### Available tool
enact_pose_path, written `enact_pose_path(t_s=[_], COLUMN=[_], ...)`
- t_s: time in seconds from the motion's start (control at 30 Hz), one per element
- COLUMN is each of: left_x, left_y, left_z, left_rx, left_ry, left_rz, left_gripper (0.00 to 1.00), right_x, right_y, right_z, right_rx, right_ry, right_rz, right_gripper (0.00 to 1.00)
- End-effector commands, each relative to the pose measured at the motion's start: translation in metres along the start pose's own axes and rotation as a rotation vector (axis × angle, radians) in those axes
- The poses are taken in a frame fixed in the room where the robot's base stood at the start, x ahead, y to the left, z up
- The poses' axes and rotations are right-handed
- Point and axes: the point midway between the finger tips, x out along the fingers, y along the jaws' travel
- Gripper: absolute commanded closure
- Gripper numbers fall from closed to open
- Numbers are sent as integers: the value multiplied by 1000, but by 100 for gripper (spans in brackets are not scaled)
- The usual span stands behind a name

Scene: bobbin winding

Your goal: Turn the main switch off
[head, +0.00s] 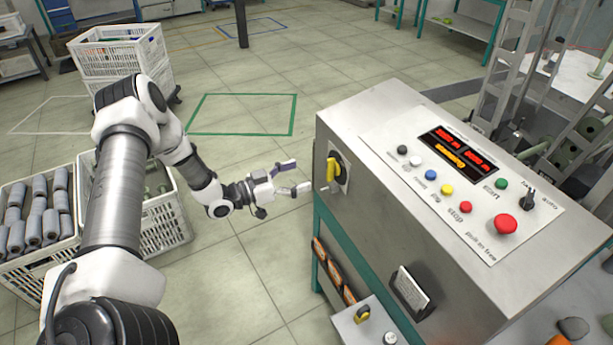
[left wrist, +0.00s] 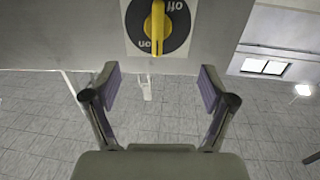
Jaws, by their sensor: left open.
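The main switch (head: 334,169) is a yellow handle on a black round plate, on the left side face of the grey control cabinet (head: 400,230). In the left wrist view the yellow handle (left wrist: 157,28) stands vertical on the black dial, with "off" and "on" lettering that appears upside down. My left gripper (head: 298,177) is open and empty, just left of the switch and apart from it. In the left wrist view its two fingers (left wrist: 158,90) are spread, with the switch beyond the tips. My right gripper is not in view.
The cabinet top has several coloured buttons, a red display (head: 458,150) and a red stop button (head: 506,224). A card holder (head: 411,290) is on the front face. White crates (head: 122,55) stand at the left. The floor between them is clear.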

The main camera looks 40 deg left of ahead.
Motion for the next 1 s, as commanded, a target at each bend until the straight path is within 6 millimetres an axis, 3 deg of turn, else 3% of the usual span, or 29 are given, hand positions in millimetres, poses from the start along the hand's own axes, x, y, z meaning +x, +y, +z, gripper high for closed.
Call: enact_pose_path(t_s=[0.03,0.1,0.57,1.0], left_x=[5,13,77,77], left_y=[1,2,2,2], left_z=[12,18,18,14], left_rx=[1,1,0,-3], left_ry=[0,-1,-5,-6], left_rz=[2,4,4,1], left_gripper=[17,17,17,17], right_x=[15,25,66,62], right_y=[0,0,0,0], right_z=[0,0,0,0], right_rx=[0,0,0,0], right_ry=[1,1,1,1], right_rz=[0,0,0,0], right_gripper=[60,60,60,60])
